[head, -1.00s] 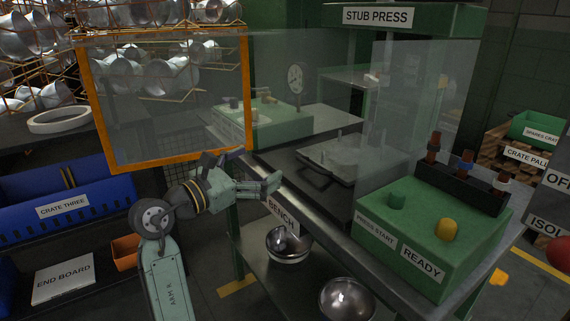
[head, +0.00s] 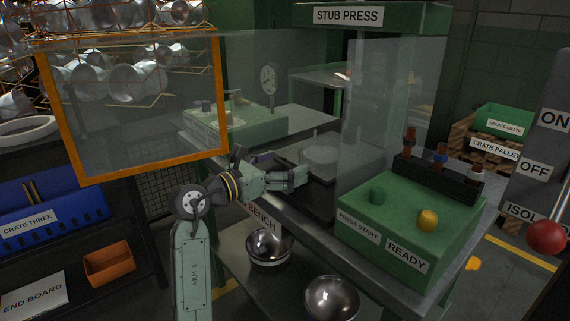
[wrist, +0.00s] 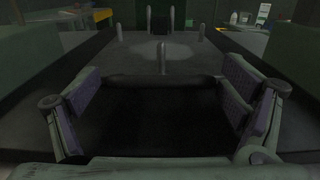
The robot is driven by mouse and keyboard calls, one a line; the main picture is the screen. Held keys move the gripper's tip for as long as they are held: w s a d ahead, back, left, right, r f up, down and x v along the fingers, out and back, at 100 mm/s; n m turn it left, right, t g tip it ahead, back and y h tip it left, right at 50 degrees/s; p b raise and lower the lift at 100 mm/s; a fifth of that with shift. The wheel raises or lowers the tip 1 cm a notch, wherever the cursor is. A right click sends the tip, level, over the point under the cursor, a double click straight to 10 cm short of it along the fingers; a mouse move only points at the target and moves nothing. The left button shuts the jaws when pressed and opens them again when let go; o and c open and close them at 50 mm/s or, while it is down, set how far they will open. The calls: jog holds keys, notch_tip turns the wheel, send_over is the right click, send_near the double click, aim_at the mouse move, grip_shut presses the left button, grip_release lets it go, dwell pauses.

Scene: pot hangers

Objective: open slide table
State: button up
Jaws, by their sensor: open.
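The slide table is a grey plate with upright pins (wrist: 160,55) in the wrist view, set inside the press on the bench. In the head view part of the plate (head: 322,150) shows behind the clear guard and my gripper. My gripper (head: 302,178) is at the front opening of the press, pointing in toward the slide table. In the wrist view my gripper (wrist: 163,98) is open and empty, its fingers wide apart in front of the plate's near edge. A dark area lies between the fingers. I cannot clearly make out the table's handle there.
The orange-framed clear door (head: 140,105) hangs at the left, above my arm. A green control box (head: 400,215) with buttons stands right of the opening. Metal bowls (head: 330,298) sit on the shelf below. A red-knobbed lever (head: 546,238) is at far right.

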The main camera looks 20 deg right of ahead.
jog(key=shift+w+d, duration=0.1)
jog(key=shift+d, duration=0.15)
jog(key=shift+a, duration=0.1)
jog(key=c, duration=1.4)
jog(key=shift+a+r+p, duration=0.15)
jog(key=shift+a+p, duration=0.2)
jog(key=shift+p, duration=0.1)
jog(key=p+v, duration=1.1)
jog(key=v, duration=0.3)
jog(key=shift+s+a, duration=0.2)
jog(key=shift+a, duration=0.1)
jog(key=o, duration=1.4)
